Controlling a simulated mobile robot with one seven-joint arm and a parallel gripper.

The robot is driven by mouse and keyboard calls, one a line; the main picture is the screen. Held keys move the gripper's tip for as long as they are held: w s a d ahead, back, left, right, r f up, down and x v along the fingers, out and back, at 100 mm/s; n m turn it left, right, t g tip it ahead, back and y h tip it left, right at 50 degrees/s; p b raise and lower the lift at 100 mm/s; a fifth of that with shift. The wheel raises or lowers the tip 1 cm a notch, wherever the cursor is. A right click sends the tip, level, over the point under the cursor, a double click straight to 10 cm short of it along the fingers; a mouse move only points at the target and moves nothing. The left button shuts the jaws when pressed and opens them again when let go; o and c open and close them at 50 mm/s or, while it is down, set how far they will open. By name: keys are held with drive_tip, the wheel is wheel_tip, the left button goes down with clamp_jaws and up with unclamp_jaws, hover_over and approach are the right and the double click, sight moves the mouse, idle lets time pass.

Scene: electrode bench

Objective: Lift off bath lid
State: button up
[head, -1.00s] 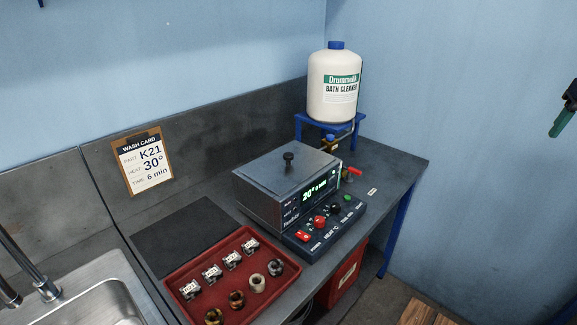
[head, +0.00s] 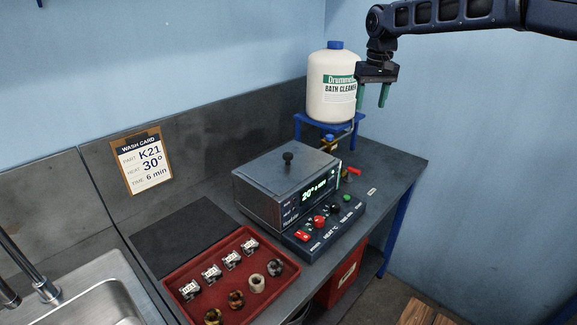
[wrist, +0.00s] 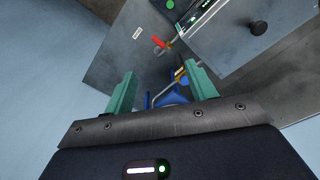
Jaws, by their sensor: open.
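The bath lid (head: 270,168) is a flat grey metal plate that lies on top of the box-shaped bath (head: 262,203). A black knob (head: 288,158) stands at its middle. In the wrist view the lid (wrist: 226,38) and its knob (wrist: 258,27) show at the upper right. My gripper (head: 372,102), with green fingers, is open and empty. It hangs above and to the right of the lid, in front of the cleaner bottle's right side. In the wrist view my gripper's fingers (wrist: 162,90) are spread, with nothing gripped between them.
A white cleaner bottle (head: 328,98) stands on a blue stand (head: 312,124) behind the bath. A red-handled valve (head: 354,171) is at the bath's right. A red tray (head: 215,296) with several parts lies at the front left, beside a sink (head: 85,290). The air above the lid is clear.

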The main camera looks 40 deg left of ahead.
drive_tip(key=s+a+f+n, duration=0.2)
drive_tip(key=s+a+f, duration=0.3)
drive_tip(key=s+a, duration=0.5)
approach(288, 154)
drive_tip(key=shift+w+a+n+g+h, duration=0.25)
drive_tip(key=shift+a+n+g+h, duration=0.05)
drive_tip(key=shift+h, duration=0.1)
drive_tip(key=shift+f, duration=5.2)
clamp_jaws()
